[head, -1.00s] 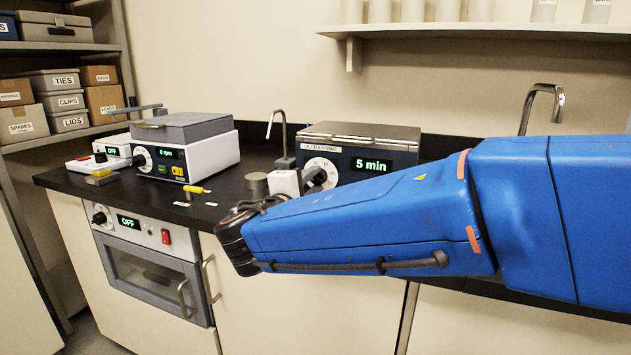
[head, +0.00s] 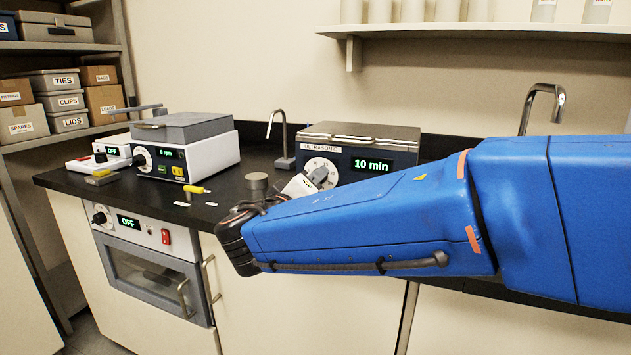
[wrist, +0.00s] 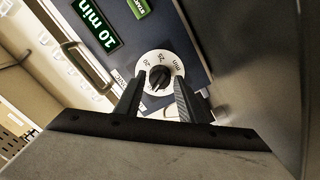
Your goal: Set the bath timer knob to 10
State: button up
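The ultrasonic bath (head: 345,133) stands at the back of the counter, and its display (head: 371,163) reads "10 min". Its timer knob is a black pointer knob (wrist: 159,77) on a white numbered dial (wrist: 178,72). In the wrist view the display (wrist: 97,24) also reads 10 min. My gripper (head: 318,178) is at the dial, tilted in the head view. In the wrist view its two fingers (wrist: 160,88) stand on either side of the knob, with visible gaps, so it looks open. In the head view my gripper partly covers the dial.
A green start button (wrist: 138,8) is beside the display. A grey metal cylinder (head: 257,184) stands left of my gripper. A white device with a grey lid (head: 185,130) is farther left, and an oven (head: 150,265) is below the counter. A tap (head: 277,130) rises behind.

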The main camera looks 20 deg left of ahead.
jog(key=shift+o, duration=0.6)
jog(key=shift+s, duration=0.3)
jog(key=shift+s+a, duration=0.15)
jog(key=shift+s, duration=1.7)
jog(key=shift+s+a, duration=0.15)
jog(key=shift+s, duration=1.7)
